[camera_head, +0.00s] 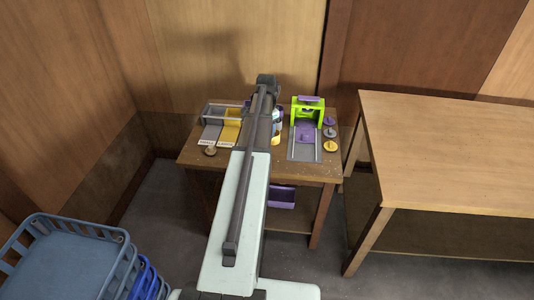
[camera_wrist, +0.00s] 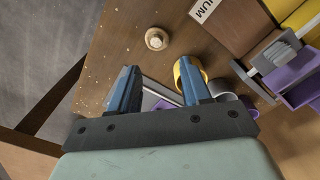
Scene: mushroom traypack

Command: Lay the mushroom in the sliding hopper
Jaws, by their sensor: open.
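The mushroom (camera_head: 209,151) is small, pale and brownish. It rests near the front left corner of the small table, and it also shows in the wrist view (camera_wrist: 157,38). My gripper (camera_wrist: 158,77) is open with nothing between its blue fingers. In the wrist view the mushroom appears beyond the fingertips, roughly in line with the gap, and apart from them. My arm hides the gripper in the head view. A purple piece (camera_head: 305,131), which looks like the sliding hopper, sits on a grey track in front of a green frame (camera_head: 307,107) at the table's right.
Grey and yellow labelled lanes (camera_head: 229,131) stand behind the mushroom. A yellow ring-like item (camera_wrist: 187,76) is close to my right finger in the wrist view. A larger table (camera_head: 450,150) stands to the right.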

